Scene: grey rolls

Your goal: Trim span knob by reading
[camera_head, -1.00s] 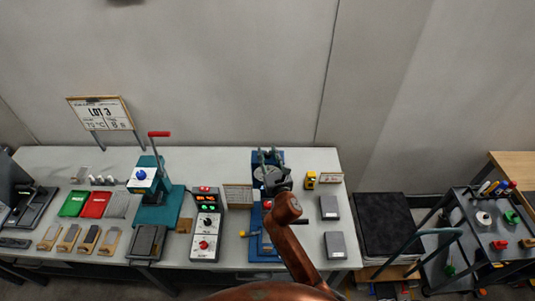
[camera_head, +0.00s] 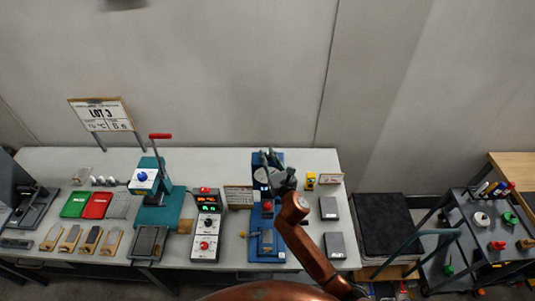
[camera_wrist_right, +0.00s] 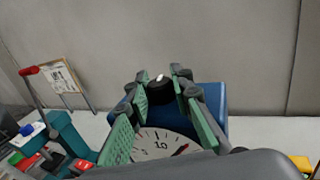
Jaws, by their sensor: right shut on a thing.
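A blue device (camera_head: 254,160) stands on the table, with a round white dial (camera_wrist_right: 158,146) on it. In the right wrist view the dial shows "10" and a red pointer; my gripper hides part of its face. A black knob (camera_wrist_right: 160,89) with a white mark stands beyond the dial. My right gripper (camera_wrist_right: 159,84) is shut on this knob, one green-padded finger on each side. In the head view the right gripper (camera_head: 270,158) is over the device's far end, and the knob is hidden. My left gripper is not in view.
A control box (camera_head: 204,227) with red and green readouts stands left of the device. A teal press (camera_head: 156,215) with a red-handled lever is farther left. Grey blocks (camera_head: 329,208) and a small yellow item (camera_head: 310,181) lie to the right. Behind is a wall.

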